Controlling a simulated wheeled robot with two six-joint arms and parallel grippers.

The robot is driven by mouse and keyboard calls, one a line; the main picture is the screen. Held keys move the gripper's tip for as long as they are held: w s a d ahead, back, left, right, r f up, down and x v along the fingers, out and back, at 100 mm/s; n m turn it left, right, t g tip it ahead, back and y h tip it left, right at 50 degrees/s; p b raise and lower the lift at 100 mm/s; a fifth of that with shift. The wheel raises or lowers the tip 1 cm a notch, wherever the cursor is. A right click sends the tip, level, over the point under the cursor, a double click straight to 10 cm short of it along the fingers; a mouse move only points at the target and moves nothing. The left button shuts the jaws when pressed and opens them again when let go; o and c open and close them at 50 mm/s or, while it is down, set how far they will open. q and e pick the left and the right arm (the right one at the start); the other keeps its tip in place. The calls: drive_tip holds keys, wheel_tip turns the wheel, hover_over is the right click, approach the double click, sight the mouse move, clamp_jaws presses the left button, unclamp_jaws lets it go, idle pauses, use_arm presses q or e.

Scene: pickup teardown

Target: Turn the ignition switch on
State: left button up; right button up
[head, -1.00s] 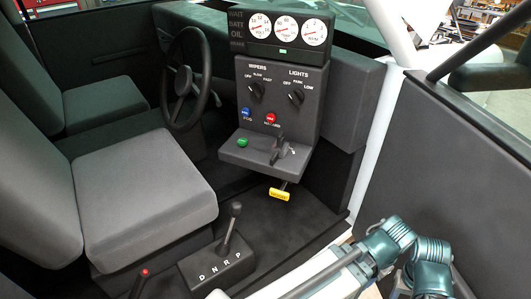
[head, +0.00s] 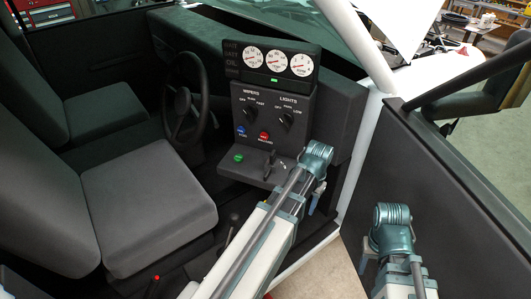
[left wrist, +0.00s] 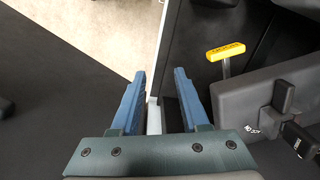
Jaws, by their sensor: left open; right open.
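The ignition switch (head: 268,164) looks like a dark key-like piece on the ledge of the grey dashboard console (head: 262,177). In the left wrist view a dark upright piece (left wrist: 283,95) stands on the ledge at the right, with a small white label beside it. A dark tag with white lettering (left wrist: 298,138) shows below it. My left gripper (head: 315,196) is just right of the ledge, apart from the switch. Its two blue fingers are spread and empty in the left wrist view (left wrist: 159,80). My right gripper (head: 378,256) is open outside the door opening, partly hidden by its wrist.
A yellow pull handle (left wrist: 226,51) hangs below the ledge. Wiper and light knobs (head: 286,118), a red button (head: 264,135) and a green button (head: 238,157) are close by. The seat (head: 150,205) and steering wheel (head: 182,102) are left. My left arm covers much of the shifter.

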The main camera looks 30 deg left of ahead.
use_arm(q)
drive_tip(key=w+a+r+n+p, duration=0.2)
drive_tip(key=w+a+r+p, duration=0.3)
drive_tip(key=a+r+p, duration=0.45)
wheel_tip(320, 180, up, 5)
drive_tip(key=p, duration=0.2)
hover_over(266, 175)
use_arm(e)
wheel_tip(266, 175, up, 15)
use_arm(q)
drive_tip(key=shift+n+h, duration=0.3)
wheel_tip(266, 175, down, 14)
drive_tip(key=b, duration=1.3)
drive_tip(key=shift+w+b, duration=0.15)
drive_tip(key=shift+b, duration=0.25)
use_arm(e)
wheel_tip(266, 175, down, 14)
drive_tip(key=shift+f, duration=0.2)
use_arm(q)
drive_tip(key=shift+r, duration=0.1)
drive_tip(key=shift+c, duration=0.3)
clamp_jaws()
